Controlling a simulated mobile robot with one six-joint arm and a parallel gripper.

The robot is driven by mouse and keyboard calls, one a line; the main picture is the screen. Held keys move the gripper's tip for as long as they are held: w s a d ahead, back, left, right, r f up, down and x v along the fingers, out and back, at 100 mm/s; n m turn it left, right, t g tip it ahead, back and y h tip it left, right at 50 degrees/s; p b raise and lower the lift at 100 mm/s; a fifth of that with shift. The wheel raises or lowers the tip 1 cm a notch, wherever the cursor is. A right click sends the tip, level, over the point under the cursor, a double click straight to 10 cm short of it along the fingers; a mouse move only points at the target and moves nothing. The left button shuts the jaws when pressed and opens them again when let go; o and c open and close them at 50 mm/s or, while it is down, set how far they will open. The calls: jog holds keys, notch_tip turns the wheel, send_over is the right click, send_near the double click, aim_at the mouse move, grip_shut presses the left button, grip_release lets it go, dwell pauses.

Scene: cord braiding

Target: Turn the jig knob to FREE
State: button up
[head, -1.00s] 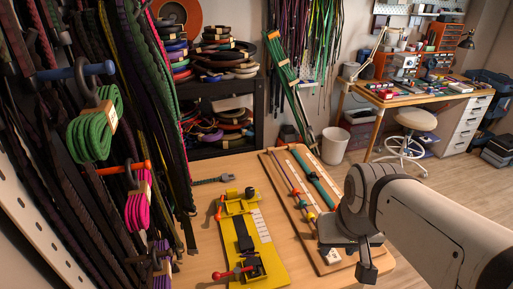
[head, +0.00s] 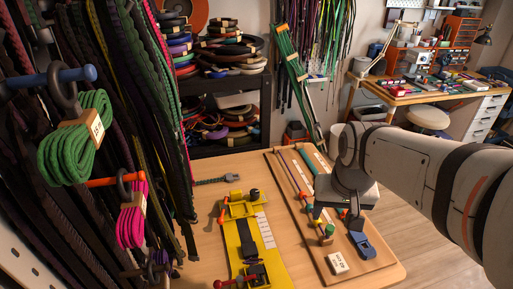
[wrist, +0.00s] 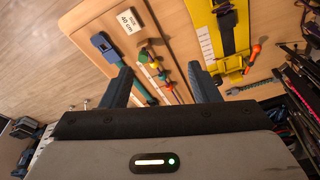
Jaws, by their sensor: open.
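The yellow jig (head: 272,262) lies on the table left of the wooden board, with a black strap along it and a white scale at its side. A red-ended lever (head: 236,281) shows at its near end, and an orange-red handle (head: 221,212) at its far left corner. In the wrist view the jig (wrist: 206,18) is at the upper right, with an orange-red handle (wrist: 252,58). I cannot tell which part is the knob, and no FREE mark is readable. My gripper (head: 337,217) is open and empty above the board, right of the jig; its fingers show in the wrist view (wrist: 160,85).
The wooden board (head: 312,250) holds cords with coloured ends, a blue clip (head: 362,244) and a labelled block (head: 338,263). A grey-green braided piece (head: 218,180) lies behind the jig. Hanging cords (head: 130,215) crowd the left. Bare tabletop shows left of the jig.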

jog(key=w+a+f+m, duration=0.15)
jog(key=w+a, duration=0.25)
jog(key=w, duration=0.8)
jog(key=m+g, duration=0.2)
jog(key=m, duration=0.3)
send_over(255, 192)
notch_tip(255, 192, down, 15)
jog(key=shift+f, duration=0.2)
jog(key=shift+f+p, duration=0.55)
jog(key=shift+f, duration=3.45)
